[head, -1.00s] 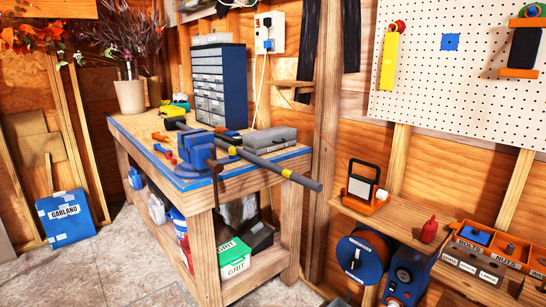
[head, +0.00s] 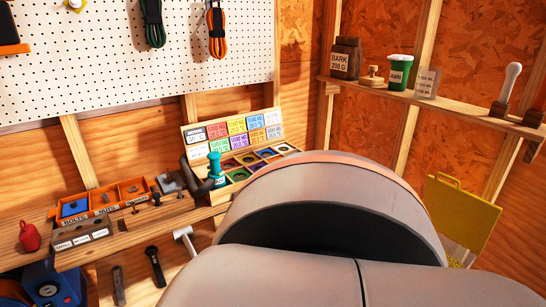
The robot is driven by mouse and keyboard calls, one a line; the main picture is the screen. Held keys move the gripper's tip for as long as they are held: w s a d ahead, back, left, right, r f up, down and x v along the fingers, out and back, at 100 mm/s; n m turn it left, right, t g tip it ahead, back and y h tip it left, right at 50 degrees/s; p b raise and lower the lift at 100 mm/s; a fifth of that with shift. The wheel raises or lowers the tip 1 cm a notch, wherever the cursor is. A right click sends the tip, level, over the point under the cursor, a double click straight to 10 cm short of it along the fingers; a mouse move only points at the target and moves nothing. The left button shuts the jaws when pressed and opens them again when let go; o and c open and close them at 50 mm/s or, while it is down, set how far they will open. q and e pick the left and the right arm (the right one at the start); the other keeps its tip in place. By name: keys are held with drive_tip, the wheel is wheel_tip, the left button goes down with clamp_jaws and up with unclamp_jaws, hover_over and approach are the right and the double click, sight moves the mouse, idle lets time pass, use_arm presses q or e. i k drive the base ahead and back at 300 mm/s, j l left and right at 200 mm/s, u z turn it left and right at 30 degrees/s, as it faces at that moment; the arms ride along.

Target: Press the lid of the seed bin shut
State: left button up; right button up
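A yellow panel with a tab on its top edge, apparently the raised lid of the seed bin (head: 460,212), stands tilted up at the right, below the wall shelf. A little yellow material shows at its foot. The rest of the bin is hidden behind a large pale rounded form close to the camera.
The pale form fills the lower middle and right. A shelf (head: 440,97) above the yellow panel holds a bark jar (head: 345,59), a green tub (head: 399,73) and tools. A workbench at the left carries an orange tray (head: 105,196) and a teal-topped bottle (head: 215,168).

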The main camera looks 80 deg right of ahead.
sight(469, 220)
drive_tip(key=z, duration=3.8)
